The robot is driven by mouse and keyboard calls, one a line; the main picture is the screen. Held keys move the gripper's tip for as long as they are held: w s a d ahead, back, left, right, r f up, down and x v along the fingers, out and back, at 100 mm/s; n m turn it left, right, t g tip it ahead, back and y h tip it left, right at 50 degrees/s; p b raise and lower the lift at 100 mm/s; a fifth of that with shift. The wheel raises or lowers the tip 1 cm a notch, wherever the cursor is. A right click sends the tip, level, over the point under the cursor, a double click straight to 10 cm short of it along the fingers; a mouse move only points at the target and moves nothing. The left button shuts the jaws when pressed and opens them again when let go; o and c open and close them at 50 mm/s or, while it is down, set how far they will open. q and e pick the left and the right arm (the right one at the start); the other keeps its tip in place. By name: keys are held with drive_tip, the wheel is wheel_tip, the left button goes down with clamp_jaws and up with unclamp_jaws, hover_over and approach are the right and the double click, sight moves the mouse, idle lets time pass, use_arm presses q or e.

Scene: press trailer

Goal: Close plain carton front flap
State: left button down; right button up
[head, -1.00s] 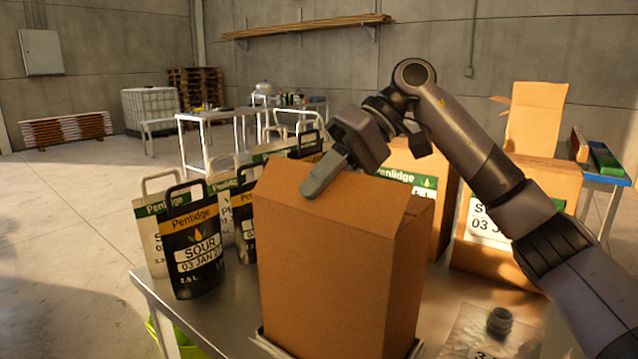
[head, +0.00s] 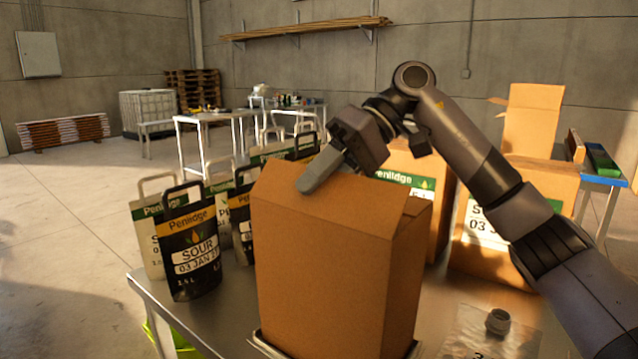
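The plain brown carton (head: 322,275) stands upright on the metal table, in the lower middle of the head view. Its front flap (head: 345,203) lies folded over the top, and a side flap (head: 416,212) shows at the right, slightly raised. My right gripper (head: 308,187) is over the carton's top, its fingertip touching or just above the flap near the left edge. The fingers look together in one line, with nothing seen between them. My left gripper does not show.
Black and white Penlidge pouches (head: 189,243) stand left of the carton. Labelled cartons stand behind and right, one with an open raised flap (head: 533,119). A clear bag with a grey cap (head: 498,321) lies at the front right. The metal table's (head: 170,312) left edge is near.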

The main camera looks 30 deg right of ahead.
drive_tip(key=v, duration=0.6)
drive_tip(key=shift+s+d+r, duration=0.1)
drive_tip(key=shift+d+r, duration=0.2)
